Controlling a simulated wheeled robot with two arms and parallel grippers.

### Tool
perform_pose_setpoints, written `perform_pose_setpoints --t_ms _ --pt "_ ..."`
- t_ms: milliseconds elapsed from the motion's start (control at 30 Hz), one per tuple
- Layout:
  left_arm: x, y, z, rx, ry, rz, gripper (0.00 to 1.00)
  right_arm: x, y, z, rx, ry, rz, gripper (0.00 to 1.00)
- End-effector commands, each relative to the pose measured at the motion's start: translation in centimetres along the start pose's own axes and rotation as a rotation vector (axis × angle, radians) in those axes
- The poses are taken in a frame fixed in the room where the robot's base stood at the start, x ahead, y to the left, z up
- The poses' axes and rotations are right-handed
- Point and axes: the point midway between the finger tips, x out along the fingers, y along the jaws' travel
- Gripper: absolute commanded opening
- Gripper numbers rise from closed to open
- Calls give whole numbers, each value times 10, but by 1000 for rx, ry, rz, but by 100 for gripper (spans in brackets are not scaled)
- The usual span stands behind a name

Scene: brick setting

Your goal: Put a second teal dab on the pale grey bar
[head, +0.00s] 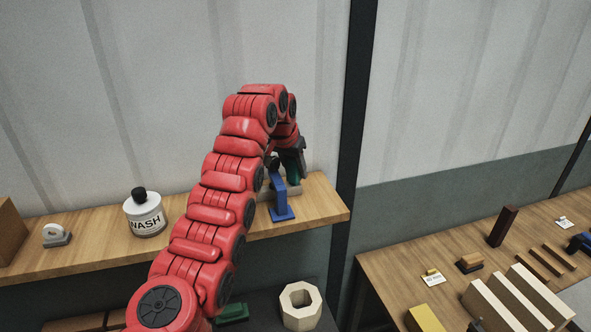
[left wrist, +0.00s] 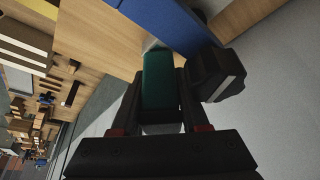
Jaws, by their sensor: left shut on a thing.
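My left gripper (head: 298,146) is over the wooden shelf, partly hidden by its own red arm. It is shut on a teal, block-like thing (left wrist: 162,85), which shows between the fingers in the left wrist view. A blue upright holder (head: 281,197) stands on the shelf just below the gripper, and a black knob (left wrist: 215,76) shows close beside the fingers. A pale grey bar (head: 294,190) lies low behind the blue holder, partly hidden. I cannot tell whether the teal thing touches the bar, and no dab can be made out. My right gripper is not in view.
A white wash bottle (head: 145,214) with a black cap and a small tape-like roll (head: 56,235) stand on the shelf's left part. Below are a pale octagonal ring (head: 300,304) and a dark green block (head: 233,312). A workbench (head: 390,270) with several wooden pieces is at right.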

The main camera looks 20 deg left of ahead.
Motion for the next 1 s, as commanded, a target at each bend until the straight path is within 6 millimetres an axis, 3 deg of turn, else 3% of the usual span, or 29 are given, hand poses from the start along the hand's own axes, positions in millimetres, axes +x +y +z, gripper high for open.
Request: perform_pose_setpoints --t_ms 567,1000 --pt "0 -1 2 -3 -9 1 9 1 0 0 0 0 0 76" --pt "-35 0 -14 0 -5 1 9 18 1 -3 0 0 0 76"
